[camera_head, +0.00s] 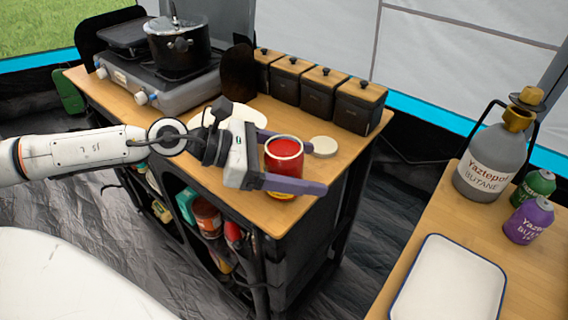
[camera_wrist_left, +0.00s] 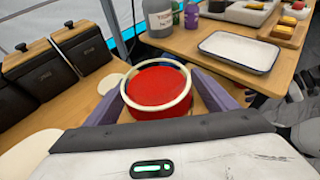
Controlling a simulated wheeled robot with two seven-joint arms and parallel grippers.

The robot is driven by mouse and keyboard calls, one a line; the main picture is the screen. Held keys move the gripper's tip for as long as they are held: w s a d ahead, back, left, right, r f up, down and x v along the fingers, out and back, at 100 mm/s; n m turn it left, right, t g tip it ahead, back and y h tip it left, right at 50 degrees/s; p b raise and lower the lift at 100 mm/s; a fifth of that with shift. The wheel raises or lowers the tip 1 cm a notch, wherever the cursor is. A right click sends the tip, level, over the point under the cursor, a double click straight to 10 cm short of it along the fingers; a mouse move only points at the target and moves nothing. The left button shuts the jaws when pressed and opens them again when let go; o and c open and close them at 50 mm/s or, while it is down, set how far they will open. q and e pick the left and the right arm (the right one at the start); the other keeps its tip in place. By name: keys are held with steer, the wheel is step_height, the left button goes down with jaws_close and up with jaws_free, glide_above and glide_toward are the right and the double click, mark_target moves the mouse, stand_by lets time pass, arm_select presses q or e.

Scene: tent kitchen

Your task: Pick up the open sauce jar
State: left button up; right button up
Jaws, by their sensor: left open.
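The open sauce jar (camera_head: 284,152) stands upright near the right end of the wooden kitchen counter, full of red sauce. My left gripper (camera_head: 294,160) is open, with one purple finger on each side of the jar. In the left wrist view the jar (camera_wrist_left: 158,88) sits between the two fingers, its pale rim facing up. I cannot tell whether either finger touches it. A round pale lid (camera_head: 324,146) lies on the counter just behind the jar. My right gripper is not in view.
Several black canisters with wooden lids (camera_head: 318,90) line the counter's back edge. A stove (camera_head: 163,88) with a black pot (camera_head: 178,47) stands at the left. A separate table at right holds a white tray (camera_head: 450,285) and a butane bottle (camera_head: 488,160).

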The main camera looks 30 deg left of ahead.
arm_select(q)
steer(key=c, duration=1.6)
steer(key=shift+r, duration=0.1)
steer(key=shift+c, duration=0.2)
steer(key=shift+r, duration=0.25)
step_height(320, 180, up, 17)
steer(key=p, duration=0.1)
steer(key=shift+r, duration=0.25)
